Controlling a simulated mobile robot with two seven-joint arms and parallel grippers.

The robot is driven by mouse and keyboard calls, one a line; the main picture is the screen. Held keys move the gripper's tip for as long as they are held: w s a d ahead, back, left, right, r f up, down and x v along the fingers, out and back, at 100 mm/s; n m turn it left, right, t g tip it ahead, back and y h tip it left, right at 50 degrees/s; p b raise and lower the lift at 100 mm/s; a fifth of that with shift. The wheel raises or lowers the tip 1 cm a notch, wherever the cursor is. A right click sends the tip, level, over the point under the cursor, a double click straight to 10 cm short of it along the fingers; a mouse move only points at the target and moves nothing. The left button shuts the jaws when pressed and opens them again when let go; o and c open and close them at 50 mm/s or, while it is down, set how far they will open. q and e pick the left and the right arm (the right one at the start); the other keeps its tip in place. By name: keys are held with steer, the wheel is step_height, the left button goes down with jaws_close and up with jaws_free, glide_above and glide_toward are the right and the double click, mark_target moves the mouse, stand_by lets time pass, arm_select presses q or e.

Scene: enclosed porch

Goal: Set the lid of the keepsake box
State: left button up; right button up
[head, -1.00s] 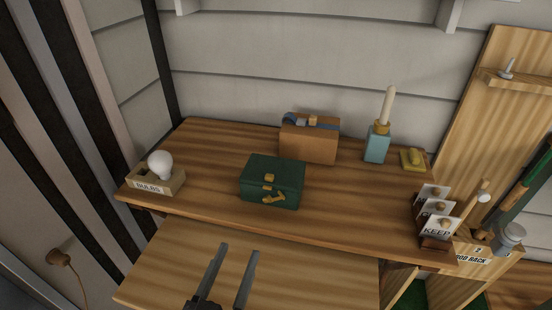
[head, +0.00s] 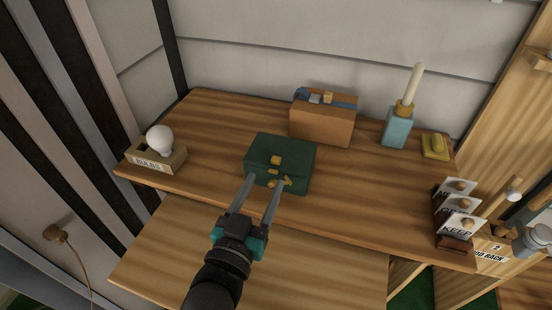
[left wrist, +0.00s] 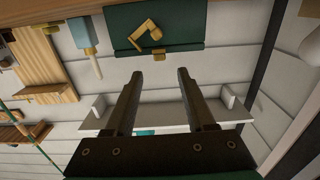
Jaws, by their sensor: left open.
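The keepsake box (head: 257,152) is dark green and stands on the wooden bench top, with its lid looking shut. A gold knob (head: 277,160) sits on its lid, and a bent gold latch piece (head: 282,182) is on its front. The box also shows at the top of the left wrist view (left wrist: 185,27), upside down, with the gold latch (left wrist: 148,34). My left gripper (head: 265,182) is open and empty, with its fingertips just in front of the box's front face near the latch. Whether they touch it I cannot tell. My right gripper is not in view.
A brown box with a blue band (head: 322,121) stands behind. A bulb tray (head: 157,160) is at left. A teal holder (head: 397,129), a yellow block (head: 434,146) and labelled cards (head: 459,217) are at right. A lower wooden surface (head: 320,272) lies in front.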

mark_target(275, 161)
arm_select(q)
steer(key=b+x, duration=0.1)
steer(key=x, duration=0.6)
steer(key=shift+f, duration=0.1)
steer(key=shift+w+d+b, duration=0.25)
steer(key=shift+w+b, duration=0.1)
steer(key=shift+w, duration=0.3)
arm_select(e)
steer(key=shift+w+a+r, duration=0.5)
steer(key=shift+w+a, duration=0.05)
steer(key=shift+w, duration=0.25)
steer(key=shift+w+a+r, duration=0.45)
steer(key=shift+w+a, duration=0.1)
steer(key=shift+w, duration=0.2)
arm_select(q)
steer(key=shift+c, duration=0.4)
jaws_close()
